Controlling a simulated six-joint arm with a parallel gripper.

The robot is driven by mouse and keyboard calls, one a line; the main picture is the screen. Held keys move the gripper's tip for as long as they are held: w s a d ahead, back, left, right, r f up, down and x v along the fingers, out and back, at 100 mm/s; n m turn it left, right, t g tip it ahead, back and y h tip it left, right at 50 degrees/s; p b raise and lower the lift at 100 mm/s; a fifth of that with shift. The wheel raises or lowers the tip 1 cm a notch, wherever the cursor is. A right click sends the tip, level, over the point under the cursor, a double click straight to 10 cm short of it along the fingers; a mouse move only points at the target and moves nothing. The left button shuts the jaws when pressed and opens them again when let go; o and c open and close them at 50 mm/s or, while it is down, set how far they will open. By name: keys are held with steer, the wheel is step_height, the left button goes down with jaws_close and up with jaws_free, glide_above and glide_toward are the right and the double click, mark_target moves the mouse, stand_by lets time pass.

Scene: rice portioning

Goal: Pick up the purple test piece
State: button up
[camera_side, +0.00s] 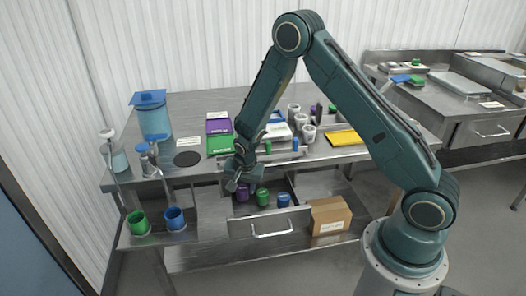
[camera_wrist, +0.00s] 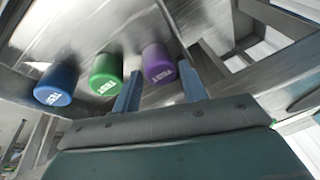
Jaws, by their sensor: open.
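The purple test piece (camera_side: 242,192) stands in an open drawer (camera_side: 270,227) under the table, leftmost in a row with a green one (camera_side: 262,197) and a blue one (camera_side: 284,200). My gripper (camera_side: 234,184) is at the drawer's left end, close to the purple piece and partly in front of it. In the wrist view the purple piece (camera_wrist: 157,64) lies ahead of my open fingers (camera_wrist: 160,88), between their lines. The green piece (camera_wrist: 106,74) and blue piece (camera_wrist: 56,84) are to its left there. All carry white lettering. No piece is between the fingers.
The drawer's walls and front handle surround the pieces. A cardboard box (camera_side: 328,215) sits on the lower shelf to the right. Green (camera_side: 138,223) and blue (camera_side: 174,218) cups stand at the left. Containers, trays and a blue-lidded vessel (camera_side: 151,115) crowd the tabletop.

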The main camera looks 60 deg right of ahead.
mark_target(243, 192)
steer(key=shift+w+f, duration=0.1)
steer(key=shift+f, duration=0.25)
steer(key=shift+c, duration=0.2)
steer(key=c, duration=0.6)
steer(key=shift+r, duration=0.2)
steer(key=shift+c, duration=1.2)
steer(key=shift+a+r, duration=0.1)
steer(key=shift+r, duration=0.35)
steer(key=v, duration=0.6)
steer(key=shift+w, duration=0.2)
steer(key=s+a, duration=1.3)
steer(key=shift+s, duration=0.15)
